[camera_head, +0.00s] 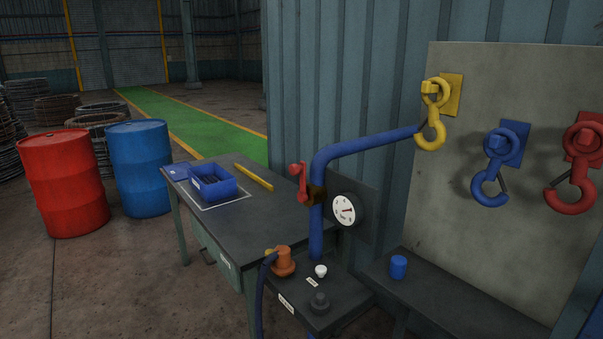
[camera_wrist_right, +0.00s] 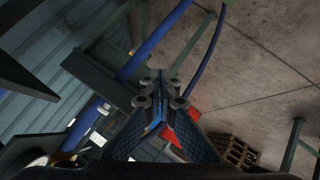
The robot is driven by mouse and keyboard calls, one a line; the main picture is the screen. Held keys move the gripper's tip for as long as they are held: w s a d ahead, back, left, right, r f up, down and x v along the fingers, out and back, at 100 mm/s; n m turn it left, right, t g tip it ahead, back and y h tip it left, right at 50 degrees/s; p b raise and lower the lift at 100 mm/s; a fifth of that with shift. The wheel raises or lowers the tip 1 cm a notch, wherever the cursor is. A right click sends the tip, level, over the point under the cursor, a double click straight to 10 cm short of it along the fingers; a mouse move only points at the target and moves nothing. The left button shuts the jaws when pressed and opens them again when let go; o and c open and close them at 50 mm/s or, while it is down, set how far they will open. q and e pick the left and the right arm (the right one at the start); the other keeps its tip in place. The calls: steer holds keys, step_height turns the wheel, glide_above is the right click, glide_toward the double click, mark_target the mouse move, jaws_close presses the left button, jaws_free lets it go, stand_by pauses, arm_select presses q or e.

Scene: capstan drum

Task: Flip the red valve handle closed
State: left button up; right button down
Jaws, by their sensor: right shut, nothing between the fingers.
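The red valve handle (camera_head: 300,184) stands roughly upright beside the blue vertical pipe (camera_head: 316,235), at a dark brownish valve body (camera_head: 317,195). A white round gauge (camera_head: 344,210) sits just right of the pipe. My right gripper (camera_wrist_right: 160,76) shows in the right wrist view with its fingers together and nothing between them. A red patch (camera_wrist_right: 194,114) shows partly behind its fingers; I cannot tell what it is. Neither gripper shows in the head view, so I cannot tell how far the right one is from the handle.
A dark workbench (camera_head: 245,212) holds a blue bin (camera_head: 213,188) and a yellow bar (camera_head: 254,177). An orange fitting (camera_head: 283,262) stands on a lower bench. Yellow, blue (camera_head: 490,190) and red hooks hang on a board at right. Red (camera_head: 62,185) and blue drums stand left.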

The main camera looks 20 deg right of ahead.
steer(key=w+r+n+t+y, duration=0.2)
steer(key=w+r+n+t, duration=0.1)
steer(key=r, duration=0.8)
steer(key=w+r+n+t+y, duration=0.1)
steer(key=w+r+n+t, duration=0.2)
steer(key=r, duration=0.8)
steer(key=w+r+n+t+y, duration=0.2)
steer(key=w+r+n, duration=0.5)
steer(key=r, duration=0.5)
steer(key=shift+w+d+t+y, duration=0.3)
steer(key=shift+w+d+t, duration=0.1)
steer(key=shift+w, duration=0.1)
steer(key=p, duration=0.5)
glide_toward(295, 173)
steer(key=x, duration=0.6)
steer(key=shift+d, duration=0.15)
steer(key=shift+w+p, duration=0.3)
steer(key=shift+w, duration=0.2)
steer(key=shift+a, duration=0.25)
